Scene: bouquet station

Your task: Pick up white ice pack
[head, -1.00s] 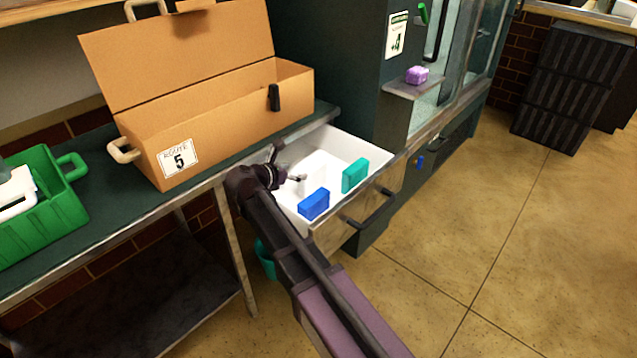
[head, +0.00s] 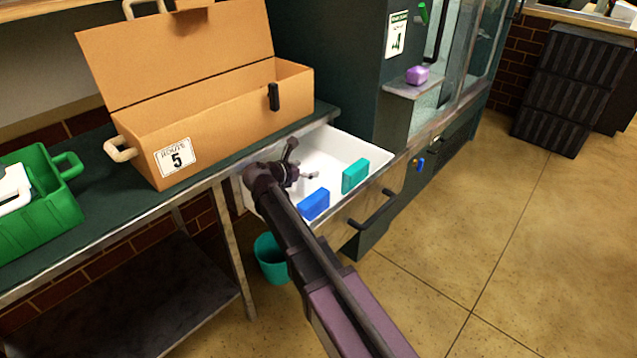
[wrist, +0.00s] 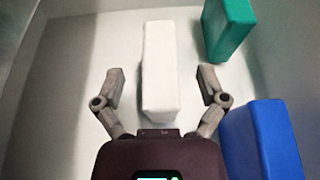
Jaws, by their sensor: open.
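The white ice pack (wrist: 160,65) stands in the open white drawer (head: 338,150), in the middle of the wrist view. My gripper (wrist: 160,88) is open, with one finger on each side of the near part of the white pack and a gap at both sides. I cannot tell how high the fingertips are against the pack. In the head view my gripper (head: 300,163) is over the drawer, and the white pack is hard to make out against the white drawer.
A blue pack (head: 314,204) is right of my gripper, close to the right finger in the wrist view. A teal pack (head: 355,175) stands farther back on the right. The drawer walls surround them. A cardboard box (head: 215,120) sits on the counter to the left.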

